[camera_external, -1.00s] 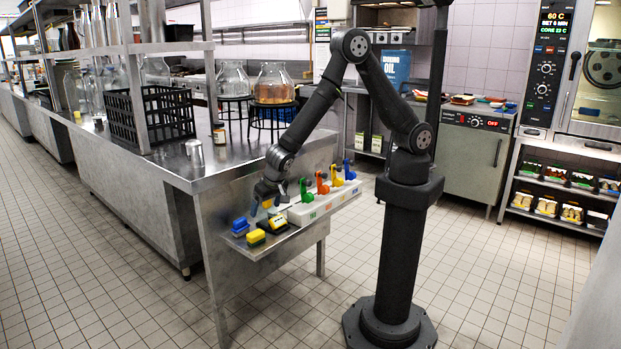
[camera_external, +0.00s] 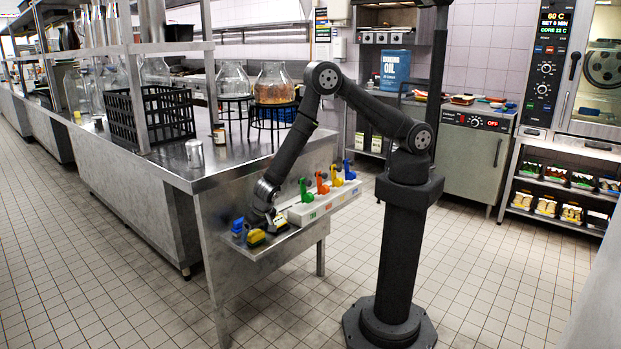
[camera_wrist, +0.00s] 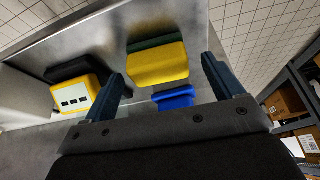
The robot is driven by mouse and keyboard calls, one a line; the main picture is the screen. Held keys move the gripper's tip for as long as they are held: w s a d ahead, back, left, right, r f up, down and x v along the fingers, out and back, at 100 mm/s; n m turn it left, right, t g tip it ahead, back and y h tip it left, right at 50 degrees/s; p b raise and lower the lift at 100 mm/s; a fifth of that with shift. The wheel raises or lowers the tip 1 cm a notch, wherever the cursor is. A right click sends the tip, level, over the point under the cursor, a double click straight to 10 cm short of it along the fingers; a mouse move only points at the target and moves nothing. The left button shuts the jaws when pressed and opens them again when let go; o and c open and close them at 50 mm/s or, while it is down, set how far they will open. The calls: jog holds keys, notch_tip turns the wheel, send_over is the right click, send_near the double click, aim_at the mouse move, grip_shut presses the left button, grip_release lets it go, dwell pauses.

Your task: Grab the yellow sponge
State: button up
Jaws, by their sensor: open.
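The yellow sponge (camera_wrist: 157,66) has a dark green layer along one side and lies on the steel shelf. In the wrist view it sits between and just beyond the two fingers of my gripper (camera_wrist: 166,78), with clear gaps on both sides. My gripper is open and empty. In the external view the yellow sponge (camera_external: 256,238) is near the shelf's front edge, and my gripper (camera_external: 259,222) is low, just behind it. How far above the shelf my fingertips are I cannot tell.
A yellow device with a white face (camera_wrist: 75,97) stands beside my left finger. The shelf's edge (camera_wrist: 95,22) is close to the sponge.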

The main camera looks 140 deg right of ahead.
jog(key=shift+x, duration=0.9)
jog(key=c, duration=1)
jog(key=shift+c, duration=0.2)
